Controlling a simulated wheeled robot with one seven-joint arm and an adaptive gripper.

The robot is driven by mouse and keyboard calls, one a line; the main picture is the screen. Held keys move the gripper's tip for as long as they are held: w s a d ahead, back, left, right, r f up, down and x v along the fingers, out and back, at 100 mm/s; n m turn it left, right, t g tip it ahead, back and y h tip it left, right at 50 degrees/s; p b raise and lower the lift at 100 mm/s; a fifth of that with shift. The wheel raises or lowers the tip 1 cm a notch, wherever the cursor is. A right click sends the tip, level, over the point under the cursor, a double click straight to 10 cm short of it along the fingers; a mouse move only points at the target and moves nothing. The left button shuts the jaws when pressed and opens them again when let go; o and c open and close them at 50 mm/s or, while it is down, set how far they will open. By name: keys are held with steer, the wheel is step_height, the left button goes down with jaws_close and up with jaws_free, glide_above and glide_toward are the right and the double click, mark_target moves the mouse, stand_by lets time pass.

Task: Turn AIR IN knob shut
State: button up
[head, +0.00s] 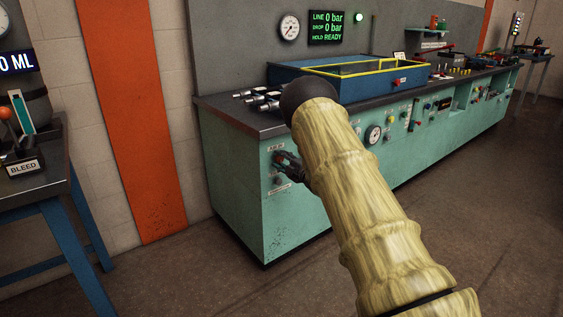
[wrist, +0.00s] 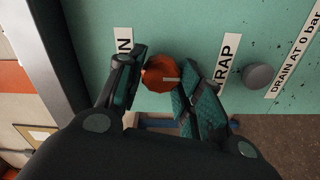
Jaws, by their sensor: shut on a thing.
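The AIR IN knob is an orange-red, faceted knob (wrist: 158,73) on the teal cabinet front, beside a white label ending in "IN" (wrist: 124,45) in the wrist view. A short pale pointer line on the knob points right in that view. My gripper (wrist: 160,79) has one dark finger on each side of the knob and is shut on it. There the knob is mostly hidden by the fingers.
A grey round knob (wrist: 258,76) sits close to the right finger, past a label reading "RAP" (wrist: 224,65). A blue-legged table (head: 50,200) with a BLEED sign stands at left. The wall display (head: 327,27) reads LINE 0 bar, DROP 0 bar, HOLD READY.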

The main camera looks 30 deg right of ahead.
stand_by(0.4)
steer(key=o, duration=1)
steer(key=shift+o, duration=0.2)
steer(key=shift+s, duration=0.1)
steer(key=s+d, duration=0.1)
steer(key=s, duration=1.1)
steer(key=shift+f, duration=0.1)
steer(key=shift+w, duration=0.1)
